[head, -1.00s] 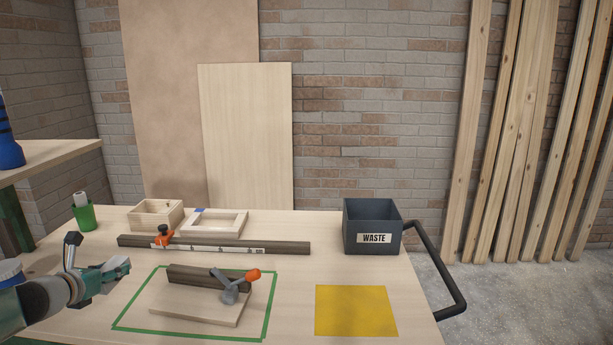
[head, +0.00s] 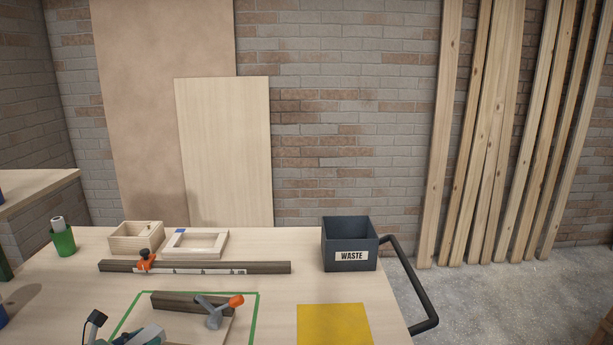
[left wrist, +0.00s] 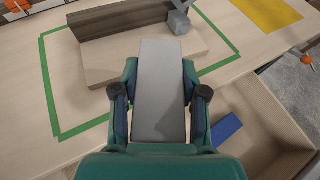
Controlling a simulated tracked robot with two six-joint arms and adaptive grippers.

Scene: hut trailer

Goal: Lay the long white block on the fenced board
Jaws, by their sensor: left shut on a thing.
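The long white block (left wrist: 159,95) is held lengthwise between the fingers of my left gripper (left wrist: 160,105) in the left wrist view, its far end overlapping the near edge of the fenced board. The view does not settle whether they touch. The fenced board (left wrist: 103,72) is a pale plate with a dark fence (left wrist: 110,22) along its far side and a grey toggle clamp (left wrist: 178,20). In the head view the board (head: 190,330) is cut off by the bottom edge, and my left gripper (head: 140,338) shows only partly, left of it. My right gripper is out of view.
Green tape (head: 256,310) outlines the board's area. A yellow square (head: 335,325) lies to the right, and a waste bin (head: 349,245) stands behind it. A dark rail (head: 215,268) with an orange clamp lies behind the board. An open wooden box (left wrist: 262,125) is at lower right in the wrist view.

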